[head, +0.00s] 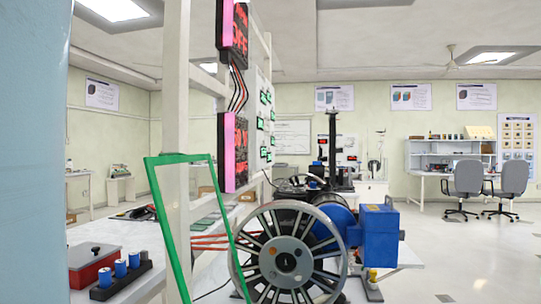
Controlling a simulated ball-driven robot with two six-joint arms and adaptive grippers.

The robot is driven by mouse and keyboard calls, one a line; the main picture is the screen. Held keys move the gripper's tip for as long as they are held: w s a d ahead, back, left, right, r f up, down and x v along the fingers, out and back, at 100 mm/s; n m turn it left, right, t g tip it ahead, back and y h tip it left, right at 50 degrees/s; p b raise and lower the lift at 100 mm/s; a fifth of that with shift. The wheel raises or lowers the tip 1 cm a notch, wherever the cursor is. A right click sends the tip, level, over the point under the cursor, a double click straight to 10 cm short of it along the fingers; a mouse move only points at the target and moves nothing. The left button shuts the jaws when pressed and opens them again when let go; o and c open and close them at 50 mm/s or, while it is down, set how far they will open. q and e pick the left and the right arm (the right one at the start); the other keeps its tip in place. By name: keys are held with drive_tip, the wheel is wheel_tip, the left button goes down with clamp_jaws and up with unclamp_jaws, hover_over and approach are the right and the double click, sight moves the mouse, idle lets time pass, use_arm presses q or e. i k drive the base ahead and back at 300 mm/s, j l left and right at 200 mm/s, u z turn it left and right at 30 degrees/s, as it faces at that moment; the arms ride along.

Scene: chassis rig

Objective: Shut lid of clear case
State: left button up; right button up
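A green-edged clear panel (180,158), which looks like the lid of the clear case, stands raised and tilted in the middle left of the head view. The table, posts and wheel show through and beside it. Its lower end runs out of the bottom of the picture. The body of the case is not clearly in view. Neither of my grippers is in view.
A large spoked wheel (283,258) with a blue motor (380,236) stands right beside the panel. A red box (93,262) and a black holder with blue cylinders (121,278) sit at lower left. White posts (176,110) rise behind the panel. Open floor lies to the right.

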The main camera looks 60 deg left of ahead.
sight(174, 158)
drive_tip(key=i+u, duration=0.1)
drive_tip(key=u, duration=2.05)
drive_tip(key=i+j+z, duration=0.15)
drive_tip(key=j+z, duration=0.2)
drive_tip(key=j, duration=0.2)
drive_tip(key=j+z, duration=0.3)
drive_tip(key=j, duration=0.25)
drive_tip(key=j+z, duration=0.35)
drive_tip(key=j, duration=0.25)
drive_tip(key=k+l+z, duration=0.2)
drive_tip(key=i, duration=0.1)
